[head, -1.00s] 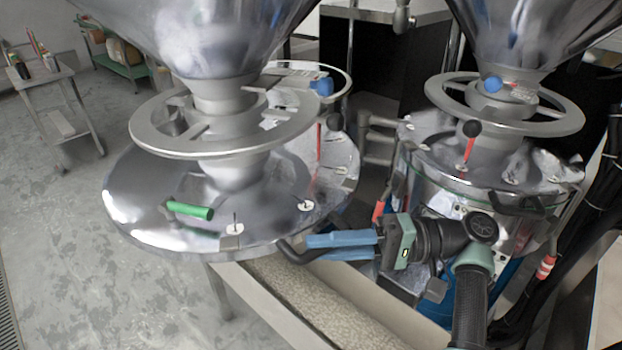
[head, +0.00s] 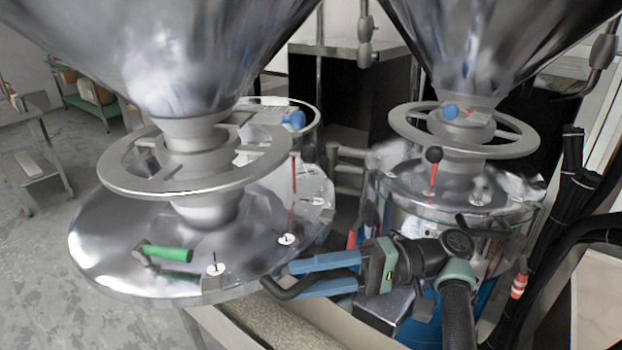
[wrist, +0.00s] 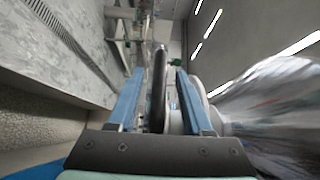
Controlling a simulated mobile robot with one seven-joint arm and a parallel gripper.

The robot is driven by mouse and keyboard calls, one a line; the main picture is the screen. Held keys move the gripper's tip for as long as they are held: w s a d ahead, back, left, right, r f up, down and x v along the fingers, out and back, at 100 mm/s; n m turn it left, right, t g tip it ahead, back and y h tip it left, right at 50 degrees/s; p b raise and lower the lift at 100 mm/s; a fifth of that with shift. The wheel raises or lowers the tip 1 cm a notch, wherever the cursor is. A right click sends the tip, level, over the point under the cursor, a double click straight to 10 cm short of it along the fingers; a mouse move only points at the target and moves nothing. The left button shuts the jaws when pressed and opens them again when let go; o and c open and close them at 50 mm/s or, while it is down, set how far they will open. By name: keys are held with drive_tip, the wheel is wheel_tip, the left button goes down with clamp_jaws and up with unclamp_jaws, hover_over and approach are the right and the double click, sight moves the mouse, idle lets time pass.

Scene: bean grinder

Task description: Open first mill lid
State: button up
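The left mill has a shiny round lid (head: 110,265) under a spoked grey ring. The lid lies flat, with a green handle (head: 168,253) on top. A curved black handle (head: 278,291) stands out from the lid's right front edge. My gripper (head: 297,280) has its blue fingers on either side of this handle. In the wrist view the black handle (wrist: 158,85) runs between the two fingers, with a gap showing on each side. The fingers are apart, so my gripper (wrist: 160,72) is open around the handle, not clamped on it. Contact at the fingertips is unclear.
A second mill (head: 455,195) stands at the right, behind my arm. A steel hopper (head: 165,50) hangs over the left mill. Black cables (head: 570,200) run down the right side. A trough (head: 265,325) lies below the gripper. The floor at the left is open.

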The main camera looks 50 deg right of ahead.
drive_tip(key=b+v, duration=0.3)
drive_tip(key=v, duration=0.4)
drive_tip(key=shift+s+d, duration=0.2)
idle(0.9)
